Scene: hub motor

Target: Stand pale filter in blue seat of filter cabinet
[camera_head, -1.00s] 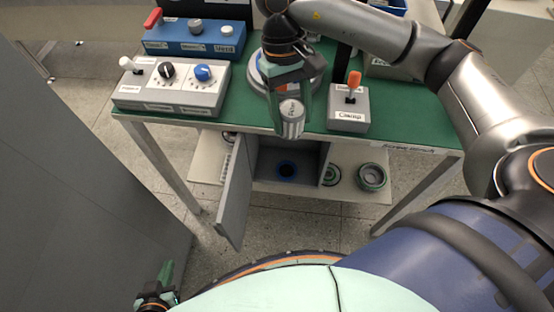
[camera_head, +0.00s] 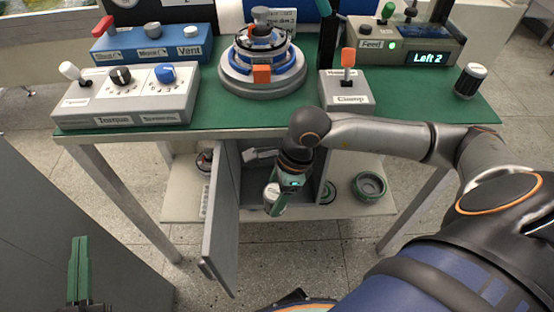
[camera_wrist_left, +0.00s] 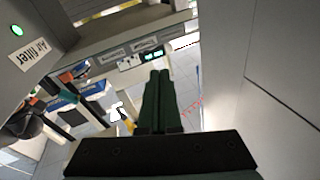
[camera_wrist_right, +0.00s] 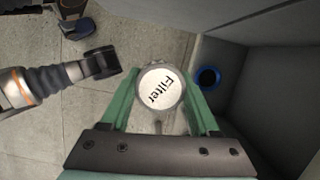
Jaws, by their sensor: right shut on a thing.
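The pale filter (camera_wrist_right: 160,88), a light cylinder with a white cap lettered "Filter", is between the green fingers of my right gripper (camera_wrist_right: 162,100), which is shut on it. In the head view the filter (camera_head: 272,195) and right gripper (camera_head: 280,200) are in front of the open filter cabinet (camera_head: 308,205) under the bench. The blue seat (camera_wrist_right: 207,77), a blue ring with a dark centre, is inside the cabinet, apart from the filter and to its right in the right wrist view. My left gripper (camera_head: 78,270) is shut and empty, far left; it also shows in the left wrist view (camera_wrist_left: 160,85).
The cabinet door (camera_head: 222,220) stands open on the left. A dark canister (camera_head: 470,80) stands at the bench's right end. Control boxes and a round motor fixture (camera_head: 262,65) occupy the green bench top.

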